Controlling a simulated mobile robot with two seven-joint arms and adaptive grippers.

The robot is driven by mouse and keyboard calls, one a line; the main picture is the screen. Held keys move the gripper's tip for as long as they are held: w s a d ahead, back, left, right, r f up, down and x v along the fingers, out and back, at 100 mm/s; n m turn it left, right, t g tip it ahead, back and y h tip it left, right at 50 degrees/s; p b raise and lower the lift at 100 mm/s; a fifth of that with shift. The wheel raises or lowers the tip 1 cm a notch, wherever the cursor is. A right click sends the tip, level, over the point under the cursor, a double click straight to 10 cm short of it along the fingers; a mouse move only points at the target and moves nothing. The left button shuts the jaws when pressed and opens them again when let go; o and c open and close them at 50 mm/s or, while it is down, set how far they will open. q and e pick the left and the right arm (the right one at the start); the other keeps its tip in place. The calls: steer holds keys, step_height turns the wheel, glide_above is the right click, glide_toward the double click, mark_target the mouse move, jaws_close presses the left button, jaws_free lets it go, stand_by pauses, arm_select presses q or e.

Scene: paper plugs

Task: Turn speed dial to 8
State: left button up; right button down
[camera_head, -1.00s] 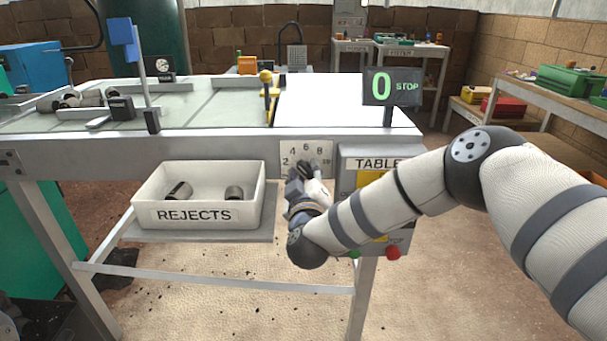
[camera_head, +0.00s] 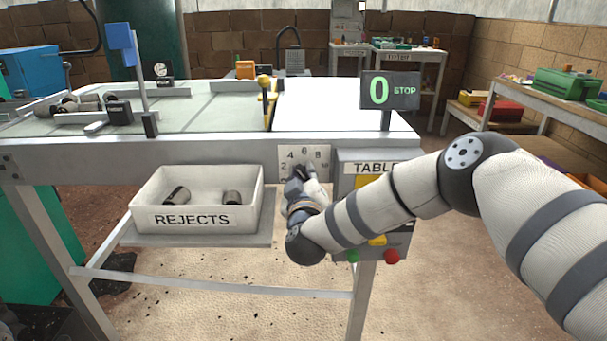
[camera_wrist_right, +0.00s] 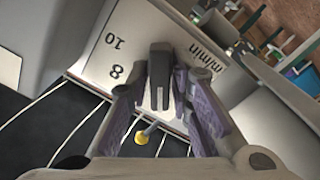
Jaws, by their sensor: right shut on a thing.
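Where the dial points is unclear. My left gripper is out of view.
Right of the plate is the grey TABLE control box (camera_head: 347,168), with a green button (camera_head: 352,256) and a red button (camera_head: 392,257). My right forearm crosses in front of it.

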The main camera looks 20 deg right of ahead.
steer(key=m, duration=0.3)
steer(key=shift+r+p, duration=0.2)
steer(key=shift+p, duration=0.15)
steer(key=m, duration=0.3)
steer(key=shift+d+f+m, duration=0.15)
steer(key=shift+m, duration=0.25)
steer(key=m, duration=0.4)
steer(key=shift+s+d, duration=0.1)
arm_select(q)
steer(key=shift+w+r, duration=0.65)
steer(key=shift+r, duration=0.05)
arm_select(e)
steer(key=shift+f+m, duration=0.1)
steer(key=shift+m, duration=1.9)
steer(key=c, duration=1.6)
jaws_free()
steer(key=v, duration=1.2)
